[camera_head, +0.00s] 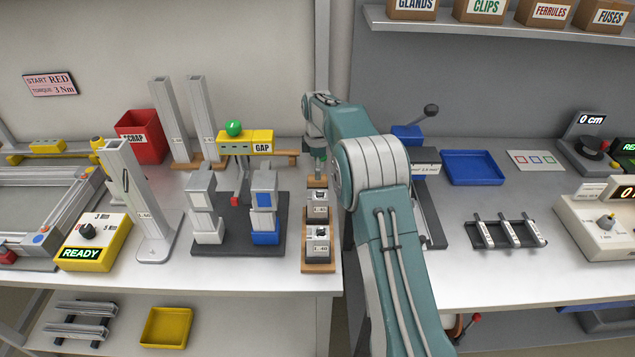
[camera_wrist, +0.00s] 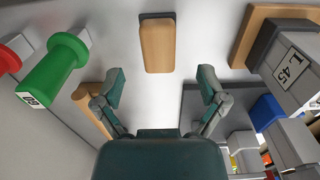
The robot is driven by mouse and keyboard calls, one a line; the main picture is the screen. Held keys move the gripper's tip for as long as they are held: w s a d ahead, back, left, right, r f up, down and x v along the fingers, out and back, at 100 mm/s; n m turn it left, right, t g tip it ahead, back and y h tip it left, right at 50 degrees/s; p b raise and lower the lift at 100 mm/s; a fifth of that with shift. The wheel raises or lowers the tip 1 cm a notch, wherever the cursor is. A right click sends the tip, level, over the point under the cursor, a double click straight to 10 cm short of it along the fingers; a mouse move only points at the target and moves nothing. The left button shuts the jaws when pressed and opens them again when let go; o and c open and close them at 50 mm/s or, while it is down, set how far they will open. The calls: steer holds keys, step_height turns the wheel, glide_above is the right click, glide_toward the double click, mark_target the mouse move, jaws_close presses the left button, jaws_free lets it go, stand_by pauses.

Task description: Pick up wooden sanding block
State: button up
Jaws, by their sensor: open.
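The wooden sanding block (camera_wrist: 157,45) shows in the wrist view at top middle. It is a tan rounded block with a dark grey strip at its far end, lying on the pale bench. My gripper (camera_wrist: 161,86) is open and empty, its two fingers apart on either side of the view, with the block between and beyond them. In the head view, my gripper (camera_head: 318,162) hangs over the bench behind the wooden rack.
The wooden rack (camera_head: 318,267) with labelled metal blocks stands in front of the gripper; a labelled block (camera_wrist: 291,67) is close at right in the wrist view. Green (camera_wrist: 55,70) and red (camera_wrist: 12,54) cylinders are at left. A dark stand (camera_head: 237,240) is left of the rack.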

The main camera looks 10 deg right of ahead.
step_height(320, 180, down, 4)
steer(key=shift+w+a+f, duration=0.1)
steer(key=shift+f, duration=0.1)
steer(key=c, duration=1.3)
steer(key=shift+o, duration=0.2)
step_height(320, 180, up, 10)
steer(key=shift+r, duration=0.1)
